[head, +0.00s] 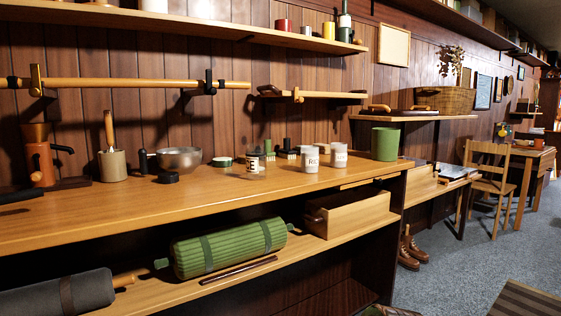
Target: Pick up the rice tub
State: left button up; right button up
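Two white lidded tubs stand side by side on the wooden counter, right of its middle. The nearer left tub (310,159) has dark lettering that seems to start with R, so it looks like the rice tub. The other white tub (339,155) stands just right of and slightly behind it; its label is too small to read surely. Both are upright. Neither of my grippers is in view.
A green canister (384,144) stands right of the tubs. A small labelled jar (253,162), dark small items and a metal bowl (179,160) stand to the left. The counter front (240,195) is clear. A wooden box (346,213) sits on the shelf below.

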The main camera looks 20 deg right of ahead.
aim_at(310, 154)
jog(key=i+l, duration=0.1)
jog(key=l, duration=0.3)
jog(key=l+z, duration=0.15)
jog(key=l, duration=0.2)
jog(key=i+l, duration=0.2)
jog(key=l, duration=0.2)
jog(key=i+l+z, duration=0.1)
jog(key=l, duration=0.25)
